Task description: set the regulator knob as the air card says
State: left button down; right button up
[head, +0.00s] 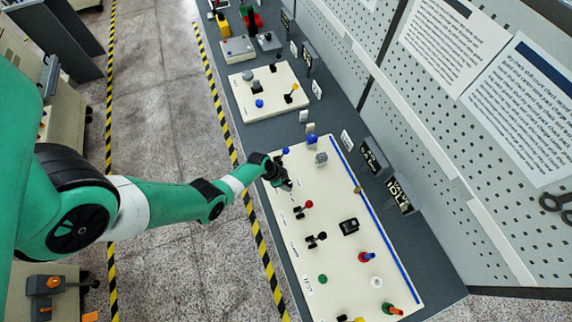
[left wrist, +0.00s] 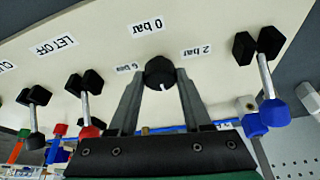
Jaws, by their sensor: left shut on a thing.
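The black regulator knob (left wrist: 159,72) sits on the cream panel (head: 325,225). Labels 0 bar (left wrist: 146,28), 6 bar (left wrist: 130,67) and 2 bar (left wrist: 197,50) surround it in the left wrist view. A small white mark on the knob points toward the bottom of that view, slightly right. My left gripper (head: 282,184) is shut on the knob, with one finger on each side (left wrist: 159,84). In the head view the gripper mostly hides the knob. I cannot tell which card is the air card; small signs (head: 373,156) stand behind the panel, unreadable here. My right gripper is not in view.
Close by are a blue-tipped lever (left wrist: 265,75) and a red-tipped lever (head: 303,207). A black-tipped lever (head: 318,238) and several buttons stand farther along. A smaller panel (head: 270,91) lies up the bench. Printed sheets (head: 455,40) hang on the pegboard.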

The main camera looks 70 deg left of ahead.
pick_arm(q)
jog(key=n, duration=0.2)
jog(key=n+y+p, duration=0.1)
jog(key=n, duration=0.1)
jog(key=shift+d+y, duration=0.2)
jog(key=shift+y, duration=0.1)
jog(key=n+y, duration=0.1)
jog(key=n, duration=0.1)
jog(key=shift+n, duration=0.4)
jog(key=n+y, duration=0.1)
jog(key=n, duration=0.1)
jog(key=shift+w+d+f+n+g+b, duration=0.1)
jog(key=shift+n+g+b, duration=0.2)
jog(key=shift+g+b, duration=0.1)
jog(key=n+g+y+b, duration=0.1)
jog(key=n, duration=0.2)
jog(key=shift+w+d+n, duration=0.1)
jog(key=shift+n, duration=0.2)
jog(key=shift+n+g, duration=0.4)
jog(key=shift+n, duration=0.5)
jog(key=shift+w+n+g, duration=0.1)
jog(key=shift+n+g, duration=0.3)
jog(key=shift+n, duration=0.8)
